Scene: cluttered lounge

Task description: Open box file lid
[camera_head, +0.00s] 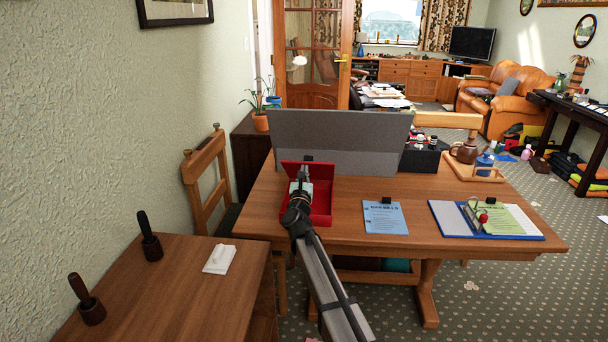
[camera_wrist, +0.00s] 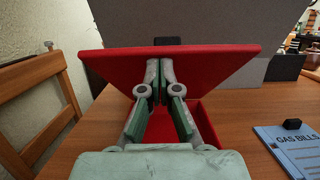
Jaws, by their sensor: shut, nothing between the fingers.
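The red box file (camera_head: 321,205) stands on the wooden table, and its red lid (camera_head: 316,172) is raised and tilted back, showing part of the red inside. In the wrist view the lid (camera_wrist: 225,72) spans the picture with a dark tab at its top edge. My gripper (camera_head: 304,177) is over the box, in front of the lid's inner face. In the wrist view my gripper (camera_wrist: 160,75) is shut and empty, its fingertips close to or against the lid; I cannot tell whether they touch.
A grey panel (camera_head: 375,130) stands behind the box. A blue "Gas Bills" clipboard (camera_head: 385,218) lies to the right, with a blue folder (camera_head: 520,235) beyond it. A wooden chair (camera_head: 206,180) is at the left. The table between box and clipboard is clear.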

